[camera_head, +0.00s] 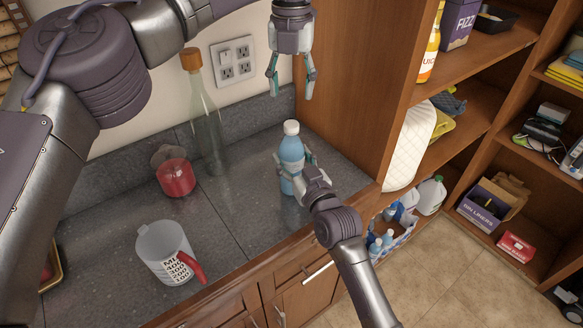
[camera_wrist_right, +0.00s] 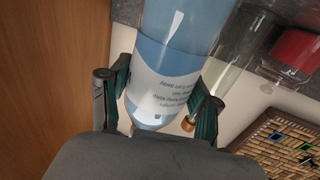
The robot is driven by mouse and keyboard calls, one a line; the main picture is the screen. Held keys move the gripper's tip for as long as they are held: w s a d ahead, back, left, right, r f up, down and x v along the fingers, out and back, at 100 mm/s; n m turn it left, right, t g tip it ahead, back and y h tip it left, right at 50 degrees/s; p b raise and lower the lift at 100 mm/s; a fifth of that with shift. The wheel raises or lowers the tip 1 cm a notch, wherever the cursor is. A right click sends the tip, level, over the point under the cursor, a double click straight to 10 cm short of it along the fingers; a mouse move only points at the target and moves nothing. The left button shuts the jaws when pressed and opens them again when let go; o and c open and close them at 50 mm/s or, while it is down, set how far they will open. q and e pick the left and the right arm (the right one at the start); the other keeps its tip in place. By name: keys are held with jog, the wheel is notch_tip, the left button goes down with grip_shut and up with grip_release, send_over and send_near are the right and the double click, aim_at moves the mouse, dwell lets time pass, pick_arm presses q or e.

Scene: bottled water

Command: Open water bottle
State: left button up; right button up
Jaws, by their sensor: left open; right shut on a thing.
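A blue water bottle (camera_head: 291,152) with a white cap (camera_head: 291,128) stands upright near the right end of the dark counter. My right gripper (camera_head: 297,180) is shut around the bottle's lower body. In the right wrist view the same bottle (camera_wrist_right: 165,85), with a printed white label, fills the space between the fingers of my right gripper (camera_wrist_right: 160,105). My left gripper (camera_head: 291,86) is open and empty, pointing down above the bottle and apart from its cap. The cap is out of frame in the right wrist view.
A clear measuring jug (camera_head: 163,250) with a red handle stands at the counter's front left. A tall glass bottle (camera_head: 206,125) and a jar with red contents (camera_head: 175,175) stand behind. A wooden cabinet side (camera_head: 355,75) rises close on the right.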

aim_at(292, 124)
grip_shut()
pick_arm(q)
jog(key=m, duration=0.4)
jog(key=shift+m, duration=0.4)
jog(key=m, duration=0.4)
jog(key=shift+m, duration=0.4)
pick_arm(e)
jog(key=shift+f, duration=0.1)
pick_arm(q)
jog(key=m, duration=1.1)
jog(key=shift+m, duration=0.4)
jog(key=m, duration=0.4)
jog(key=shift+m, duration=0.4)
jog(key=m, duration=0.4)
jog(key=shift+m, duration=0.3)
jog(key=m, duration=0.4)
jog(key=shift+m, duration=0.4)
jog(key=shift+f, duration=4.05)
